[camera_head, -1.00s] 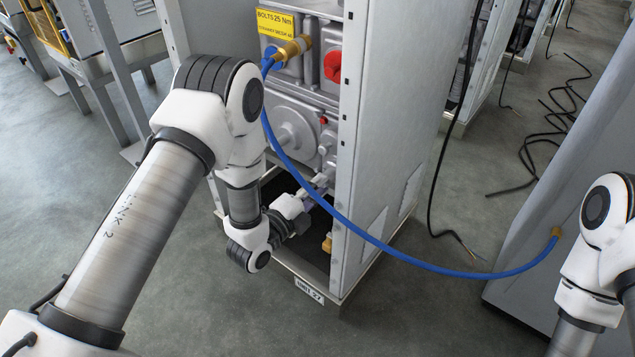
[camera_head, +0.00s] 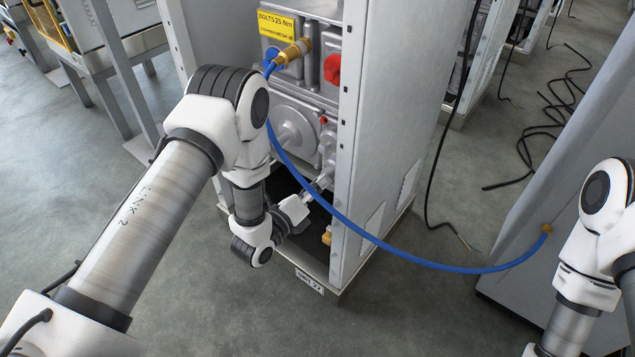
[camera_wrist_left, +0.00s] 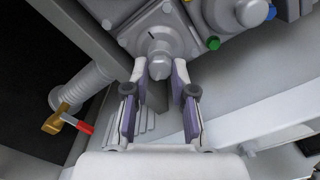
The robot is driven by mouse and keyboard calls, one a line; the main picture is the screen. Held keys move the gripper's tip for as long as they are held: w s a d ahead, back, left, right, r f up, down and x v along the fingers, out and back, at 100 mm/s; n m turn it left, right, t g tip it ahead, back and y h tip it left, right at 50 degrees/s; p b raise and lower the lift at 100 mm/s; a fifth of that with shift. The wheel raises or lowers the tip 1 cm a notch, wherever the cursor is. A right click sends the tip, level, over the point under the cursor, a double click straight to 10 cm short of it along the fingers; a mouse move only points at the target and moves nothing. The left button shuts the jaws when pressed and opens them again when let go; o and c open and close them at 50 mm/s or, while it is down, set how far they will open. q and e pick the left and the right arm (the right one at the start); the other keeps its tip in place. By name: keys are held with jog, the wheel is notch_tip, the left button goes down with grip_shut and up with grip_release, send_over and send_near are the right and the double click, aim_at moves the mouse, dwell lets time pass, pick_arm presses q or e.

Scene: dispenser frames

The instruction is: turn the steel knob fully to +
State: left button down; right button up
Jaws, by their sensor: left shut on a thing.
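The steel knob (camera_wrist_left: 159,50) shows in the left wrist view as a grey round part on a square plate with a short dark mark above it. My left gripper (camera_wrist_left: 160,72) is shut on the knob, one fingertip on each side. In the head view my left gripper (camera_head: 318,188) reaches into the lower part of the open cabinet (camera_head: 395,120); the knob is hard to make out there. I see no + sign clearly. My right arm (camera_head: 595,235) shows at the right edge, and its gripper is out of view.
A blue hose (camera_head: 400,256) hangs from a brass fitting (camera_head: 293,52) across to the right-hand cabinet (camera_head: 540,200). A red knob (camera_head: 332,68) sits higher up. The wrist view shows a green cap (camera_wrist_left: 213,43) and a red-handled brass valve (camera_wrist_left: 76,123). Black cables lie on the floor.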

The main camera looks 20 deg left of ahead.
dwell(0.4)
pick_arm(q)
jog(key=c, duration=1)
grip_release()
jog(key=shift+o, duration=0.2)
jog(key=v, duration=1.2)
